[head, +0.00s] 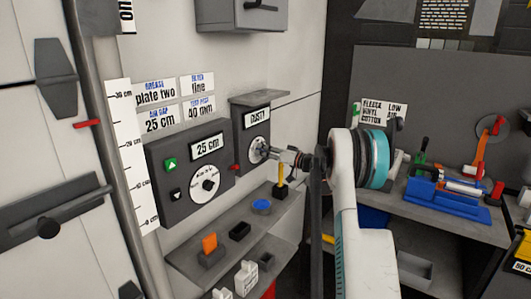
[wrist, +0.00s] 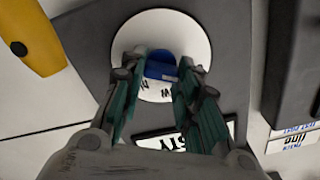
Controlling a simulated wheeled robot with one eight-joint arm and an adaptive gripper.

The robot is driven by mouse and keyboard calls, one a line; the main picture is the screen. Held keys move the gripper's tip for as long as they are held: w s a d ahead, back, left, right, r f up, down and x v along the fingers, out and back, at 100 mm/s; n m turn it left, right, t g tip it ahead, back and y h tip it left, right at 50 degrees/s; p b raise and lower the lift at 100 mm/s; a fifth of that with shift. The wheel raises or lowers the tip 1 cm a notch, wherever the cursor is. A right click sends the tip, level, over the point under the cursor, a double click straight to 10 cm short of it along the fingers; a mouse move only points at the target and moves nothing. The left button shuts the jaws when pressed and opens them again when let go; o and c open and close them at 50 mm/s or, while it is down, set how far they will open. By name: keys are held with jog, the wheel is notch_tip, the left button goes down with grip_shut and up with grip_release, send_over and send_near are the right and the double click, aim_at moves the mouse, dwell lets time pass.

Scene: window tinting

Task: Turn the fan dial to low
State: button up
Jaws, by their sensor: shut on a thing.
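The fan dial is a round white plate (head: 257,146) on the grey box marked DUSTY (head: 249,120); it fills the top middle of the wrist view (wrist: 197,30). A blue knob (wrist: 160,70) sits at its centre. My gripper (head: 268,150) reaches the dial from the right, and its green-padded fingers (wrist: 160,66) are shut on the knob from both sides. Parts of letters show on the plate below the knob, but the fingers hide most of the markings. I cannot tell which setting the knob points to.
A second grey box (head: 172,190) with a 25 cm display, buttons and a black dial (head: 207,186) stands left of the dial box. A shelf (head: 195,258) below holds small items. A yellow-handled tool (head: 281,172) stands close under my gripper. A bench (head: 455,222) with tools is at right.

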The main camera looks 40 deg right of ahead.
jog(key=m, duration=0.5)
jog(key=m+p, duration=0.1)
jog(key=m, duration=0.5)
jog(key=shift+d+f+m, duration=0.1)
jog(key=shift+f+m, duration=0.1)
jog(key=shift+m, duration=0.1)
dwell(0.5)
jog(key=o, duration=1.1)
jog(key=shift+c, duration=0.2)
jog(key=v, duration=1.2)
